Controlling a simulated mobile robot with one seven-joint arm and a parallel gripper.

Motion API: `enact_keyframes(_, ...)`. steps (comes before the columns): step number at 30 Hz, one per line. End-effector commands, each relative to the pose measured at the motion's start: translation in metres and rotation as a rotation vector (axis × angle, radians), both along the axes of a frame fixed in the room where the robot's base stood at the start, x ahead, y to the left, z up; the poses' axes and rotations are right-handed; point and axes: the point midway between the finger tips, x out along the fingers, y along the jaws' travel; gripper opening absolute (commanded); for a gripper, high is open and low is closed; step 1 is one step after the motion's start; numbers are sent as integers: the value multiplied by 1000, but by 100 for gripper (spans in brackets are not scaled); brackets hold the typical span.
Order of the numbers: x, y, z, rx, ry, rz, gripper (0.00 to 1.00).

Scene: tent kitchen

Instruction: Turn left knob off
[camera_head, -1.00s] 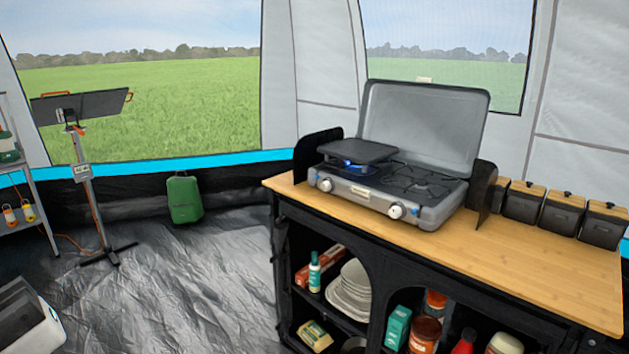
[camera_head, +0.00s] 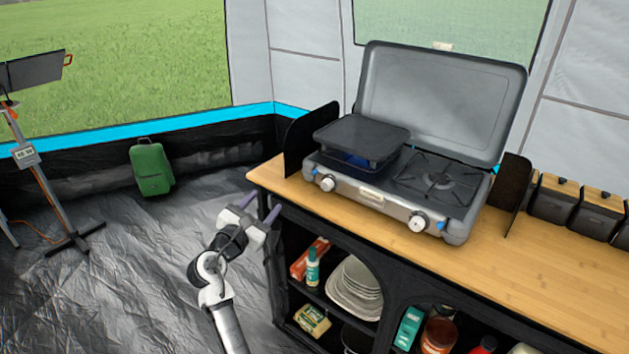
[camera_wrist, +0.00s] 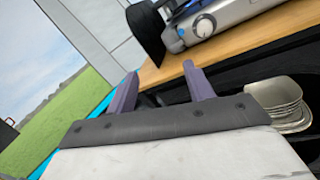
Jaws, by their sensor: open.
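The camping stove (camera_head: 390,200) stands on the wooden counter with its lid open. Its left knob (camera_head: 326,183) is a silver dial at the left of the front panel, and it also shows in the wrist view (camera_wrist: 204,26). The right knob (camera_head: 417,224) is a similar dial farther right. A dark griddle plate (camera_head: 362,137) covers the left burner, with blue showing beneath it. My gripper (camera_head: 262,206) is open and empty, at the counter's front left corner, apart from the knob. Its two purple fingers (camera_wrist: 160,84) point toward the counter in the wrist view.
The wooden counter (camera_head: 540,275) is clear at right, with several dark lidded containers (camera_head: 588,220) at its back. Shelves below hold plates (camera_head: 355,288) and bottles. A dark side panel (camera_head: 310,140) stands left of the stove. A green case (camera_head: 151,167) stands on the floor.

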Motion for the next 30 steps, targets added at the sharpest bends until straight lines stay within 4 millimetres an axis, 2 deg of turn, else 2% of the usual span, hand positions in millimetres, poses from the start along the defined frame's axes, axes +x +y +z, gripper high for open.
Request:
enact_keyframes(1, 2, -21, -9, -93, 67, -80, 52)
enact_keyframes(3, 1, -41, -20, -192, 138, -160, 52)
enact_keyframes(6, -1, -58, -29, -272, 198, -225, 52)
enact_keyframes(11, 8, -70, -31, -299, 219, -248, 52)
enact_keyframes(24, 80, -122, -30, -293, 216, -243, 52)
enact_keyframes(30, 102, -137, -31, -293, 215, -243, 52)
